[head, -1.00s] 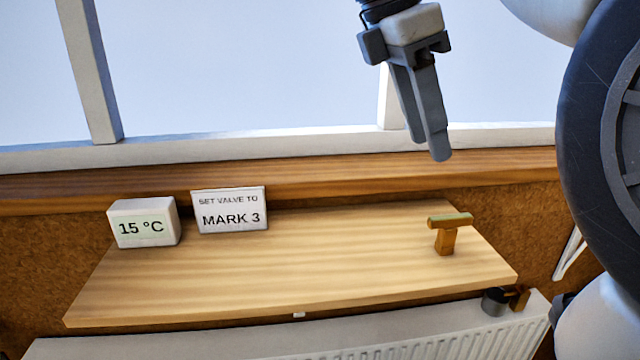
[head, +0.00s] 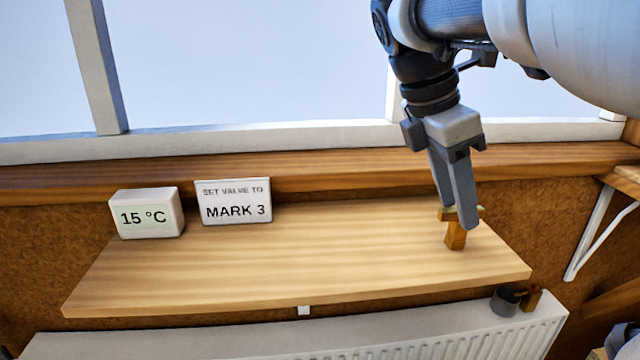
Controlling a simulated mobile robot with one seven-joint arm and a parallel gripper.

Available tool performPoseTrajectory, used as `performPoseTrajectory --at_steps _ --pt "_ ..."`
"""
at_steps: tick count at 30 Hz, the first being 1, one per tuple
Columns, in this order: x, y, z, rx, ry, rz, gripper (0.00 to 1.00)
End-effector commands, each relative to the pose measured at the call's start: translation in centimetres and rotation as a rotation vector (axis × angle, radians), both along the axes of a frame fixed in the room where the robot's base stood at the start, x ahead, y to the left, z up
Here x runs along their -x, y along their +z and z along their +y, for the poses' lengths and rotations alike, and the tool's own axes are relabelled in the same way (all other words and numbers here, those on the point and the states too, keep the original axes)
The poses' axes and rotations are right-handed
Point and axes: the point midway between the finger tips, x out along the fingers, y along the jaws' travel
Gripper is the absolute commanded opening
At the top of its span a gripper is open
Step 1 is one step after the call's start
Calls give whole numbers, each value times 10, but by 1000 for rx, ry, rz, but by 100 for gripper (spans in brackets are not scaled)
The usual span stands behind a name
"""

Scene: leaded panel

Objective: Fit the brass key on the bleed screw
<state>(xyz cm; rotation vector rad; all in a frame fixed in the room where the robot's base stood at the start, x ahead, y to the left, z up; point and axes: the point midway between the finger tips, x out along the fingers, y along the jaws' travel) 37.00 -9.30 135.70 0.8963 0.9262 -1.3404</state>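The brass key (head: 456,238) stands upright on the wooden shelf (head: 300,262), near its right end, with its crossbar on top. My gripper (head: 457,216) points down at the key, and its fingers overlap the crossbar in the head view. The fingers partly hide the crossbar. I cannot tell whether they are around it, in front of it, or closed on it. A dark grey valve knob with a brass fitting (head: 530,298) sits at the right end of the white radiator (head: 400,340) below the shelf. I cannot make out the bleed screw.
A thermometer box reading 15 °C (head: 146,214) and a sign saying SET VALVE TO MARK 3 (head: 234,203) stand at the shelf's back left. The middle of the shelf is clear. A window sill (head: 330,168) runs behind. A white bracket (head: 590,235) holds another shelf at right.

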Motion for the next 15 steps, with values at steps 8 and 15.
performPoseTrajectory --at_steps 8,15 --pt "0 -35 -14 2 -1 2 40" --pt "-1 -37 -15 2 1 1 40"
